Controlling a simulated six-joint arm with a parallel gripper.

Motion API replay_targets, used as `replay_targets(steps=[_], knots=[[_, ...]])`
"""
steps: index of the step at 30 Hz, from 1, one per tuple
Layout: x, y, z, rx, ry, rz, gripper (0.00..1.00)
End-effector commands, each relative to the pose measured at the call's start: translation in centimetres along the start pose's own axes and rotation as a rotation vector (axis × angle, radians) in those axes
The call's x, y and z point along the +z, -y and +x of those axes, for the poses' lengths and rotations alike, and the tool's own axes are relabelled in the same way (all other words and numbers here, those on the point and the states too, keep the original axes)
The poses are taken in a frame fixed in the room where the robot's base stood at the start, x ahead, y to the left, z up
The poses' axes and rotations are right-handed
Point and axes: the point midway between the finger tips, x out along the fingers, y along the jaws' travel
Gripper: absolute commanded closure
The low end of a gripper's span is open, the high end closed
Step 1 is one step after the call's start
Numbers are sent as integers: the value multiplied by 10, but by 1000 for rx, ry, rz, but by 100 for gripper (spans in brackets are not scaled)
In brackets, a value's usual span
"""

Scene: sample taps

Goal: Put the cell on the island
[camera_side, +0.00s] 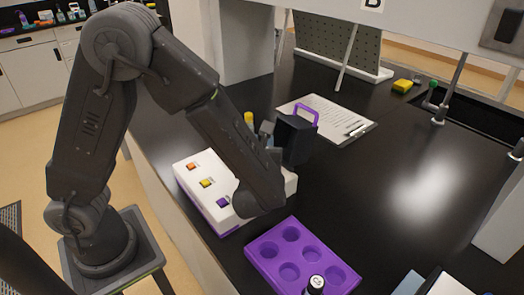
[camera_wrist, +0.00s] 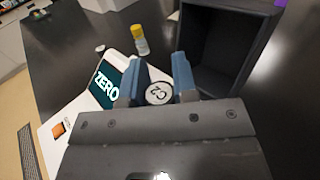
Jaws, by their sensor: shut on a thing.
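My gripper (camera_wrist: 158,85) is shut on a cell with a round white top marked C2 (camera_wrist: 158,94), held between the two blue-grey fingers. Its lower body is hidden by the gripper. In the side view my gripper (camera_side: 268,135) is over the far end of a white instrument (camera_side: 196,176) with orange, yellow and purple buttons; the held cell cannot be made out there. In the wrist view the instrument's screen (camera_wrist: 106,83) reads ZERO. A dark hollow box-shaped part with a purple handle (camera_side: 294,140) is beside my gripper. I cannot tell what the island is.
A purple tray (camera_side: 262,252) with several round wells is in front, with a dark vial with a white top (camera_side: 315,285) at its near edge. A yellow-capped bottle (camera_wrist: 139,40) stands behind the instrument.

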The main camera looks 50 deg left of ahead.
Motion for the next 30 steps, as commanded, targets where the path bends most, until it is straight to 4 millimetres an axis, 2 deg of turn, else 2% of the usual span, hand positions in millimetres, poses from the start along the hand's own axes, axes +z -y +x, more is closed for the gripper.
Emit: replay_targets(steps=[1,5,17,18,26,30], knots=[[-8,0,0,0,0,5,97],[-19,0,0,0,1,2,97],[-23,0,0,0,0,0,97],[-24,0,0,0,0,0,73],[-23,-1,0,0,0,0,48],[-23,-1,0,0,0,0,48]])
